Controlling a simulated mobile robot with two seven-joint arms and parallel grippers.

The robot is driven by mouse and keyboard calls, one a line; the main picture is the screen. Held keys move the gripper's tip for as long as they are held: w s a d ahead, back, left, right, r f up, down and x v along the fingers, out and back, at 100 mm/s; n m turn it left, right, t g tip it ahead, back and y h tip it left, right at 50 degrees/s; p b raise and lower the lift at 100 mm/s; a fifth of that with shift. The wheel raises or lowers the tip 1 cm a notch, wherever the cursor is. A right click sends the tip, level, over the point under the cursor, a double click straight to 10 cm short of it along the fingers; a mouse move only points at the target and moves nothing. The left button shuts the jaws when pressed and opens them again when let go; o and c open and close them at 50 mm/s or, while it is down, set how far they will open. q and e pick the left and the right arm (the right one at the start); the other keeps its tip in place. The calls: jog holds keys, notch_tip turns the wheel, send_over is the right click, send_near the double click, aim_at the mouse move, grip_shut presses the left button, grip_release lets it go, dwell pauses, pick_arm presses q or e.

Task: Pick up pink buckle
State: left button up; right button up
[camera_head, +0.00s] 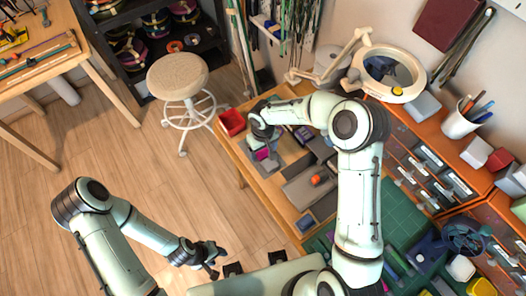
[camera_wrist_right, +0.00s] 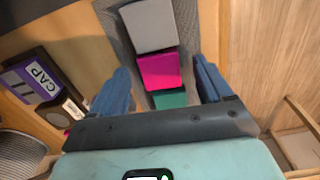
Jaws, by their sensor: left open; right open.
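The pink buckle (camera_head: 263,154) is a small magenta block on the work table, partly hidden by my right arm in the head view. In the right wrist view, the pink buckle (camera_wrist_right: 158,71) lies in a row between a grey block (camera_wrist_right: 149,25) and a teal block (camera_wrist_right: 170,99). My right gripper (camera_wrist_right: 160,64) is open, with one blue finger on each side of the row. No contact with the pink buckle is visible. My left gripper (camera_head: 212,262) is open and empty, low over the floor side, far from the buckle.
A red bin (camera_head: 232,122) stands at the table's corner beside my right gripper. A box marked CAP (camera_wrist_right: 34,77) lies left of the row. A stool (camera_head: 178,77) stands on the floor, and a ring lamp (camera_head: 388,72) is at the back.

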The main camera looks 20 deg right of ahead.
aim_at(263, 153)
jog(key=shift+f, duration=0.5)
jog(key=c, duration=1.1)
jog(key=shift+r, duration=0.1)
notch_tip(263, 153, up, 20)
jog(key=p, duration=0.1)
